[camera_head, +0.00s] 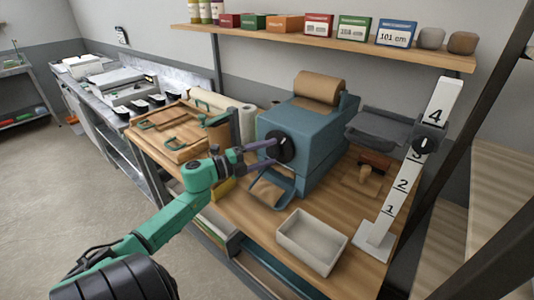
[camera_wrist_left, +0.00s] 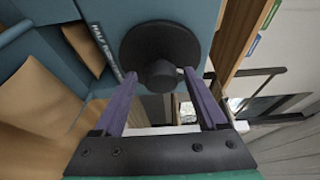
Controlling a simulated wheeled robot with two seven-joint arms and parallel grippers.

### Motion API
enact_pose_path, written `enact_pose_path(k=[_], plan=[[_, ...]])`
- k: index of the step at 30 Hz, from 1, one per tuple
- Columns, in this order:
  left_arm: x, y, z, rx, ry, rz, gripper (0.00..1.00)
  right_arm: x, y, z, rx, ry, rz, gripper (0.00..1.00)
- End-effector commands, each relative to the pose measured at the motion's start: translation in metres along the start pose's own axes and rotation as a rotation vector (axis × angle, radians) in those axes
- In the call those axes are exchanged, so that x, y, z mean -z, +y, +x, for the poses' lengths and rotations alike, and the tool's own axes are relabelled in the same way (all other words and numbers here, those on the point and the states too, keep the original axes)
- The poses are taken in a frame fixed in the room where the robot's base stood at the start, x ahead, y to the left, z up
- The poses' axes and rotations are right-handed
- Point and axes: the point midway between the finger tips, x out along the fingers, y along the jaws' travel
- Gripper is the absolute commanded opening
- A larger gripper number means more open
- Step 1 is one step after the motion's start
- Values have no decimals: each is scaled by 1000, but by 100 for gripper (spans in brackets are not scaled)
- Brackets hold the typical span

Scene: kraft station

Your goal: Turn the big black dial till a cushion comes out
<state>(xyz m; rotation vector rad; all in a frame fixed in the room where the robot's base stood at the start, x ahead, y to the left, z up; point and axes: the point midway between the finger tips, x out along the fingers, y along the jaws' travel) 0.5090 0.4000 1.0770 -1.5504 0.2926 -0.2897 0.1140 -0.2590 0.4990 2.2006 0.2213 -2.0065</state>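The big black dial (camera_head: 287,148) is on the front of the blue machine (camera_head: 308,128), with a brown paper roll (camera_head: 318,87) on top. In the left wrist view the dial (camera_wrist_left: 160,42) is a round disc with a smaller hub (camera_wrist_left: 160,77). My left gripper (camera_head: 275,153) points at the dial. Its two purple fingers are apart, one on each side of the hub (camera_wrist_left: 159,73); the right fingertip is close to it, and contact is unclear. My right gripper is out of view.
A blue chute (camera_head: 272,188) is below the dial. An empty grey tray (camera_head: 311,241) sits on the table's front, and a white numbered post (camera_head: 408,180) stands to the right. A wooden board (camera_head: 170,132) and paper rolls (camera_head: 246,122) are at left. A shelf with boxes (camera_head: 318,25) runs above.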

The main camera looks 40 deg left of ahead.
Motion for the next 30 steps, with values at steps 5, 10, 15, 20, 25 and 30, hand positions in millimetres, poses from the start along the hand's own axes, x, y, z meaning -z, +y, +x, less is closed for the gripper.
enact_pose_path(k=[5,10,15,20,25,30], plan=[[0,0,0,1,0,-1,82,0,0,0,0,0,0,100],[0,0,-2,1,0,-1,82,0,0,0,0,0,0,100],[0,3,-22,-1,-2,-4,82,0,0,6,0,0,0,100],[0,5,-66,-3,-4,-3,82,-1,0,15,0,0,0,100],[0,4,-115,-2,-3,-2,82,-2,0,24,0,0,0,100],[0,2,-142,0,-2,-2,82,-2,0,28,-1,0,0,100]])
